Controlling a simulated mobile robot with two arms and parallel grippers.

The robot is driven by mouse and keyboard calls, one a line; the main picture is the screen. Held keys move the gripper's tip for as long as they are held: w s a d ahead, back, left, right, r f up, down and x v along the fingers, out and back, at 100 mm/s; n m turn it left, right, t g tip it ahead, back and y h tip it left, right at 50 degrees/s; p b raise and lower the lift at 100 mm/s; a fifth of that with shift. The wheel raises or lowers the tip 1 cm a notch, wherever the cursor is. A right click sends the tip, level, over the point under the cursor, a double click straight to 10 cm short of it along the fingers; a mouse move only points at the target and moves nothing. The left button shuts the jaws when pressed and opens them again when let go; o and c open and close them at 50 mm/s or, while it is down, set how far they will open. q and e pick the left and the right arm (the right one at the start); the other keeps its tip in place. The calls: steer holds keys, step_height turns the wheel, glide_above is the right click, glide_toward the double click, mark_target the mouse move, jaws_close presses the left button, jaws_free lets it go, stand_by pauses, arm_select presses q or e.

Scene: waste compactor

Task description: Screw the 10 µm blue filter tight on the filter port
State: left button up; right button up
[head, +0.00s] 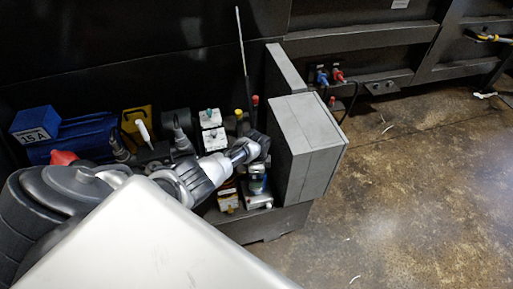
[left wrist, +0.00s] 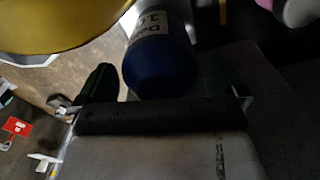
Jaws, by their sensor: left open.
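A blue cylindrical filter (left wrist: 160,62) with a pale label, partly legible as "10", is in the middle of the left wrist view. My left gripper (left wrist: 158,82) is open, with one dark finger on each side of the filter. A gap shows on the left side; contact on the right is too dark to tell. Pale metal shows around the filter's far end, but the filter port and any thread are not clear. In the head view my left gripper (head: 257,150) is beside the grey box, above a small blue part (head: 257,184). My right gripper is not in view.
A grey box (head: 308,150) stands just right of my left gripper. A gold rounded body (left wrist: 60,22) is close by in the left wrist view. The floor at right is open.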

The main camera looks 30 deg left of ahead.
arm_select(q)
steer(key=n+p, duration=0.1)
steer(key=n, duration=0.5)
steer(key=c, duration=0.9)
steer(key=shift+m+b, duration=0.35)
steer(key=shift+m, duration=2.05)
steer(key=m+b, duration=0.1)
steer(key=m, duration=0.4)
